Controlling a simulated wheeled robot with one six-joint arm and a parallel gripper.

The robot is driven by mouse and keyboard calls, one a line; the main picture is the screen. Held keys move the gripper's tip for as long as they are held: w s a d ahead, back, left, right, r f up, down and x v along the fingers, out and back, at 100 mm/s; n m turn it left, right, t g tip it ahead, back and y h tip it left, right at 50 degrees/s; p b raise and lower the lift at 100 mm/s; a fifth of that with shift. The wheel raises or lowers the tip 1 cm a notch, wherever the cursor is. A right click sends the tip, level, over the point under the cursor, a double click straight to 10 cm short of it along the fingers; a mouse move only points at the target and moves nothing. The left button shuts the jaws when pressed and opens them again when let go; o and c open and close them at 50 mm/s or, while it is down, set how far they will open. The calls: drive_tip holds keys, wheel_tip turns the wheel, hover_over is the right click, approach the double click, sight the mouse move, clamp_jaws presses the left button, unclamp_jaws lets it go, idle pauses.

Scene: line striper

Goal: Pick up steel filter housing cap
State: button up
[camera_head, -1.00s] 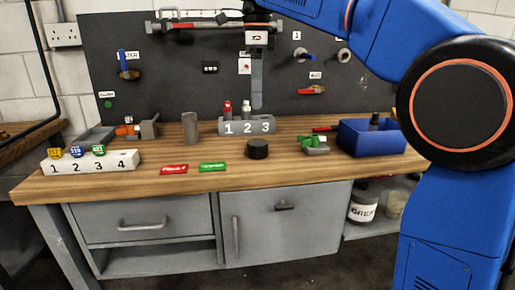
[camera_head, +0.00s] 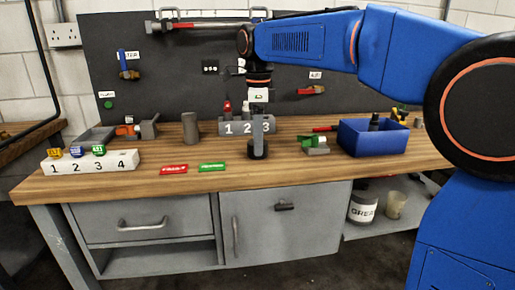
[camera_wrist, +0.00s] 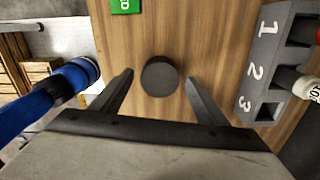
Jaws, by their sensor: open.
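The steel filter housing cap looks like a short dark grey cylinder (camera_wrist: 160,76) standing on the wooden bench top. In the head view the cap (camera_head: 258,154) is mostly hidden behind my gripper (camera_head: 257,140). In the wrist view my gripper (camera_wrist: 160,92) is open and empty. Its two fingers lie on either side of the cap, with a gap to it on both sides. I cannot tell how far the fingertips are above the bench.
A grey block numbered 1 to 3 (camera_head: 230,128) stands just behind the cap. A grey cylinder (camera_head: 190,128) is left, a green-and-grey part (camera_head: 315,145) and blue bin (camera_head: 352,138) right. Red (camera_head: 174,169) and green (camera_head: 212,167) labels lie in front left.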

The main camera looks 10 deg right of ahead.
drive_tip(key=shift+f, duration=1.05)
drive_tip(key=c, duration=1.1)
drive_tip(key=shift+r, duration=0.1)
